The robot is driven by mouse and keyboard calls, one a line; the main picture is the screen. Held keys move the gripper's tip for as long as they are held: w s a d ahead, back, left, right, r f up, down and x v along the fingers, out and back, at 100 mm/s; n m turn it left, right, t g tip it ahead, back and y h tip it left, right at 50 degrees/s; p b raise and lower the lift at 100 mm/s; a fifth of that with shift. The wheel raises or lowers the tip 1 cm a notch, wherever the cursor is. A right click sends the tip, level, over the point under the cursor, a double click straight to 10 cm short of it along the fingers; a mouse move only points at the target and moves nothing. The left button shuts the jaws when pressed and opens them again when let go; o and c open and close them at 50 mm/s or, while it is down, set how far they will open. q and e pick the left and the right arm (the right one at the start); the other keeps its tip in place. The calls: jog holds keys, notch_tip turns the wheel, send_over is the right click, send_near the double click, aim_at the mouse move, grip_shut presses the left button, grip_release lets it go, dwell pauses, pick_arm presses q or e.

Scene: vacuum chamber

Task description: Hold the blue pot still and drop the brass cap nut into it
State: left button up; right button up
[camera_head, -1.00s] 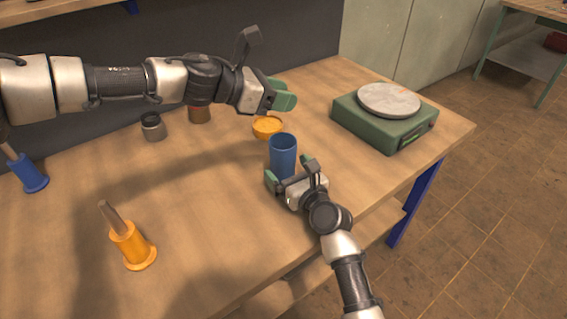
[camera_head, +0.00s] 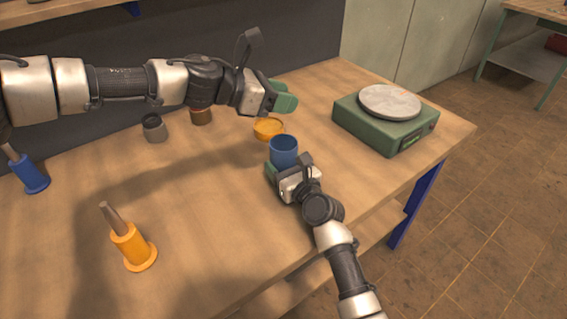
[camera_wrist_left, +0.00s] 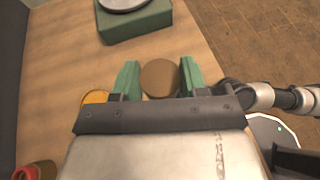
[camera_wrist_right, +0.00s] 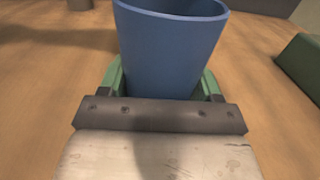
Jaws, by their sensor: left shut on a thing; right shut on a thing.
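The blue pot (camera_head: 284,148) stands upright on the bench, its open rim facing up. My right gripper (camera_head: 288,168) is shut on its lower part, a finger on each side in the right wrist view, where the pot (camera_wrist_right: 170,50) fills the space between the fingers. My left gripper (camera_head: 284,95) is above the bench, higher in the picture than the pot. In the left wrist view its green fingers are shut on a round brown disc, the brass cap nut (camera_wrist_left: 160,78). The nut is hidden in the head view.
An orange dish (camera_head: 268,128) stands just behind the pot. A green scale (camera_head: 375,125) with a round plate is to the right. A grey jar (camera_head: 154,128) and a brown jar (camera_head: 200,116) stand at the back. Orange (camera_head: 132,247) and blue (camera_head: 30,174) holders are left. The front middle is clear.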

pick_arm(q)
notch_tip(320, 180, down, 7)
dwell(0.7)
jog(key=shift+a+f, duration=0.1)
jog(key=shift+f, duration=0.5)
dwell(1.6)
jog(key=o, duration=1.4)
jog(key=shift+c, duration=0.2)
jog(key=shift+s+r, duration=0.1)
jog(key=shift+r, duration=2.4)
